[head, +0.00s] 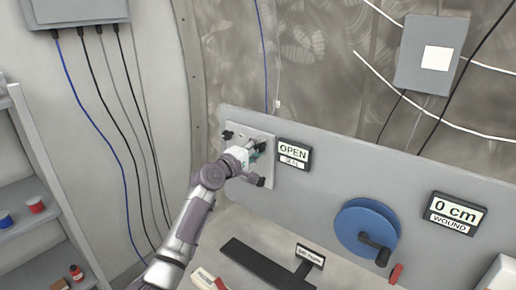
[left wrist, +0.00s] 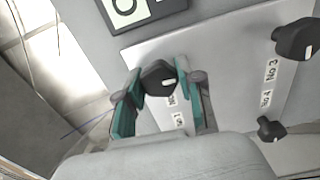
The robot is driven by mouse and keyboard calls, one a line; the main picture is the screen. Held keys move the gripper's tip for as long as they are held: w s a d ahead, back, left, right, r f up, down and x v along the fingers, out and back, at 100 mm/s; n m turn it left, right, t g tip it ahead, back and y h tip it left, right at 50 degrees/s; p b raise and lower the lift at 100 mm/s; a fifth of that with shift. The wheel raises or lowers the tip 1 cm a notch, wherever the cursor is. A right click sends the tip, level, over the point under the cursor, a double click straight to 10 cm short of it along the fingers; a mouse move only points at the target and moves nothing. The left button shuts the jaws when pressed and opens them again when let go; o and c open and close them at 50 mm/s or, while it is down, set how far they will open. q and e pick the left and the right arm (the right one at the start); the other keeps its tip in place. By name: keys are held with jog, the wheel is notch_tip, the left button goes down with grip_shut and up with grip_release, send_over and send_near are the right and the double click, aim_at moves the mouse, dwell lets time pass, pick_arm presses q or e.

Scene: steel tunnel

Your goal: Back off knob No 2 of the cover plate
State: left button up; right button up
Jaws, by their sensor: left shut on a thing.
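The pale cover plate (head: 268,137) is on the grey panel at the left, with dark knobs near its corners. My left gripper (head: 257,150) is shut on the upper right knob; in the left wrist view its teal fingers (left wrist: 156,90) stand on both sides of this black knob (left wrist: 158,76), which has a white mark. By its place it is knob No 2; the label beside it is partly hidden. Knob No 3 (left wrist: 297,40) and knob No 4 (left wrist: 270,129) show free at the right of the wrist view. The upper left knob (head: 227,134) is free.
A display reading OPEN (head: 293,153) is just right of the plate. Farther right are a blue reel (head: 352,222) with a black crank and a display reading 0 cm (head: 457,212). A black bar (head: 262,264) lies below. Shelves (head: 28,215) stand at the left.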

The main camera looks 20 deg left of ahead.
pick_arm(q)
jog(key=o, duration=1.2)
jog(key=shift+c, duration=0.2)
jog(key=v, duration=1.2)
